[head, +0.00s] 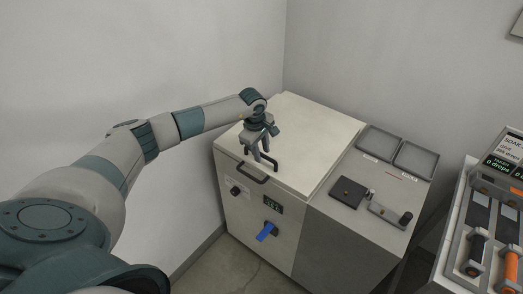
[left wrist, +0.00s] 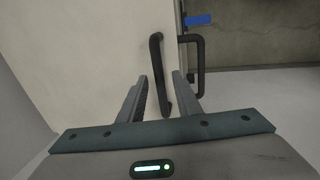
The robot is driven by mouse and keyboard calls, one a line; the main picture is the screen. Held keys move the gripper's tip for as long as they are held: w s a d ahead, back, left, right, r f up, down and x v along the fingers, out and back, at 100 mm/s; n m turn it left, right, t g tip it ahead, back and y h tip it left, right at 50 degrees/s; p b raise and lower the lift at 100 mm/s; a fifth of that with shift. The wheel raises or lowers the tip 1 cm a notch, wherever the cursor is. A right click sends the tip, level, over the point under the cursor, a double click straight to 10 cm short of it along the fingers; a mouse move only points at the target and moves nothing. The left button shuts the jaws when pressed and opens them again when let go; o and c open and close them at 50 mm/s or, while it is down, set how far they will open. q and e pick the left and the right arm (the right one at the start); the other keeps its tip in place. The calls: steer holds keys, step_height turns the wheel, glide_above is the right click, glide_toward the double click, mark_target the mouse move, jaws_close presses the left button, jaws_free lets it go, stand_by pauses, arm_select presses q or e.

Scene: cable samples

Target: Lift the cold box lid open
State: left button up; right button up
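The cold box (head: 245,210) stands against the back corner, its cream lid (head: 310,125) lying flat and shut on top. A black bar handle (left wrist: 156,60) is fixed on the lid near its front edge. A second black handle (head: 251,173) sits on the front face just below the lid edge. My left gripper (head: 263,156) points down over the lid handle. In the left wrist view its two fingers (left wrist: 162,90) are apart, with the lid handle's near end between them and a gap on each side. I cannot tell whether they touch it. My right gripper is out of view.
A blue lever (head: 266,231) and a small display (head: 273,206) are on the box front. Right of the lid, a counter holds two grey trays (head: 378,143) (head: 416,160), a dark pad (head: 348,192) and a small fixture (head: 390,214). A rack (head: 457,235) stands far right.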

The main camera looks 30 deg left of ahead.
arm_select(q)
jaws_close()
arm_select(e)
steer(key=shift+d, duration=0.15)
